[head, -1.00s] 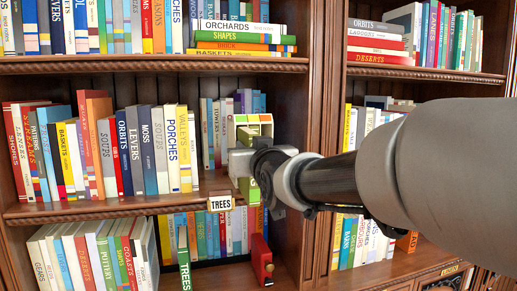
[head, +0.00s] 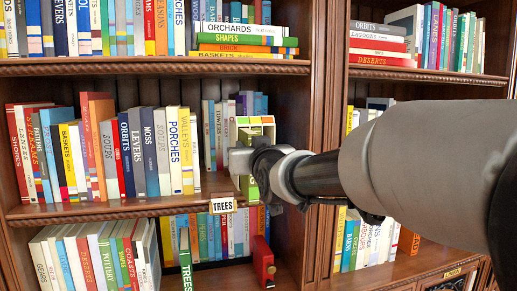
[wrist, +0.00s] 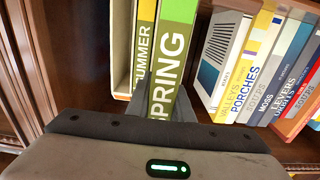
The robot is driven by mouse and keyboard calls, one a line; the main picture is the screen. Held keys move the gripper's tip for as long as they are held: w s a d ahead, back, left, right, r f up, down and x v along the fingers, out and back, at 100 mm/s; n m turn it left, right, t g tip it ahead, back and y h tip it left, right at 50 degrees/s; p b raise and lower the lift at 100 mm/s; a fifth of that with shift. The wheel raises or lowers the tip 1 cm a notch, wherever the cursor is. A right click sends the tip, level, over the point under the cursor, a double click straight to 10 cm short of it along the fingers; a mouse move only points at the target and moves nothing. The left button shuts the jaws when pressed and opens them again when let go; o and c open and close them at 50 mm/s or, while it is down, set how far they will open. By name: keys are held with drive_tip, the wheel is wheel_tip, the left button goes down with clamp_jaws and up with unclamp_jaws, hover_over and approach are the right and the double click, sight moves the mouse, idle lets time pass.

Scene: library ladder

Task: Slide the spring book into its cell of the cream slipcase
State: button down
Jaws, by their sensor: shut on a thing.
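The cream slipcase (head: 256,121) stands on the middle shelf at the right end of the row, with its divided top showing. In the wrist view its cream wall (wrist: 121,45) is left of the yellow summer book (wrist: 143,50). The green spring book (wrist: 172,60) is upright right beside the summer book, and its spine faces my gripper. My gripper (wrist: 160,108) is shut on the spring book; in the head view my gripper (head: 243,163) is in front of the slipcase and hides much of it. How deep the book sits in its cell is hidden.
A leaning row of books, including Porches (head: 173,150), stands left of the slipcase. A TREES label (head: 222,204) is on the shelf edge. Below, a green Trees book (head: 185,262) and a red object (head: 262,262) jut forward. A wooden upright (head: 322,130) is close on the right.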

drive_tip(key=shift+w+a, duration=0.15)
drive_tip(key=shift+w, duration=0.4)
drive_tip(key=c, duration=1.5)
unclamp_jaws()
drive_tip(key=shift+c, duration=0.2)
drive_tip(key=shift+o, duration=0.3)
drive_tip(key=v, duration=1.7)
drive_tip(key=shift+s+b, duration=0.25)
drive_tip(key=shift+b, duration=0.2)
drive_tip(key=shift+r, duration=0.1)
